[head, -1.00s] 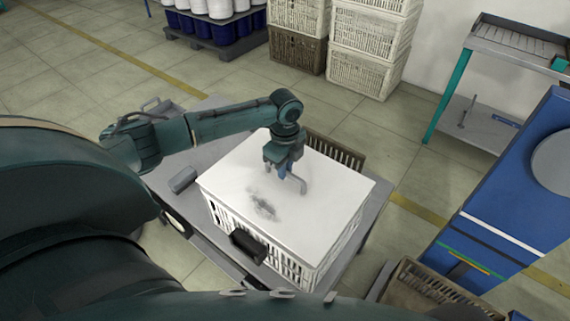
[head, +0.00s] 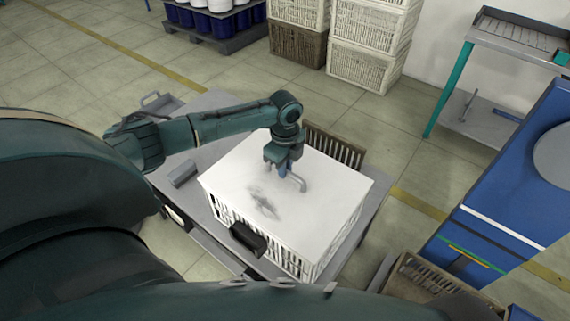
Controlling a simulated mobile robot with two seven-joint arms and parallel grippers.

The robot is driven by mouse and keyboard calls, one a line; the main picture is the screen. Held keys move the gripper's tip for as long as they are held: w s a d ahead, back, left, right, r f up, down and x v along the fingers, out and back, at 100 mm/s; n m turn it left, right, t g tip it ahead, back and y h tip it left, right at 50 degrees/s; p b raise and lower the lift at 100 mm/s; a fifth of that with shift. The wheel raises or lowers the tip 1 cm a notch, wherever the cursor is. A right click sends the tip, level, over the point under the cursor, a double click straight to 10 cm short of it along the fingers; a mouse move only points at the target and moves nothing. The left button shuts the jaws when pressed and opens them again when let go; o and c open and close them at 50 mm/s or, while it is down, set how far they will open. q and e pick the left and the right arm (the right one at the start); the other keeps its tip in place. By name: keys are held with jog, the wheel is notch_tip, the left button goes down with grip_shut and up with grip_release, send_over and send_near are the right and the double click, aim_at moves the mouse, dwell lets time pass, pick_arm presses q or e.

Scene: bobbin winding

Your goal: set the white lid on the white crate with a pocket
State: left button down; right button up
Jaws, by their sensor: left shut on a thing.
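The white lid (head: 325,195) is a flat white panel lying over the top of the white slatted crate (head: 292,262), which stands on a grey table. From this angle I cannot tell whether the lid is fully seated on the rim. A grey handle (head: 297,183) rises from the middle of the lid. My left gripper (head: 283,169) points down from above and is shut on this handle. A dark pocket (head: 248,239) sits on the crate's front side, just below the lid's edge. My right gripper is not in view.
A brown slatted crate (head: 335,148) stands behind the white crate. The grey table (head: 196,205) has a small grey block (head: 183,173) at its left. A blue machine (head: 500,205) stands to the right. Another brown crate (head: 412,282) is at the lower right. Stacked crates (head: 362,72) stand at the back.

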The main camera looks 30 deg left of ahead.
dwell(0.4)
pick_arm(q)
jog(key=c, duration=1.3)
grip_release()
jog(key=shift+c, duration=0.2)
notch_tip(320, 180, up, 13)
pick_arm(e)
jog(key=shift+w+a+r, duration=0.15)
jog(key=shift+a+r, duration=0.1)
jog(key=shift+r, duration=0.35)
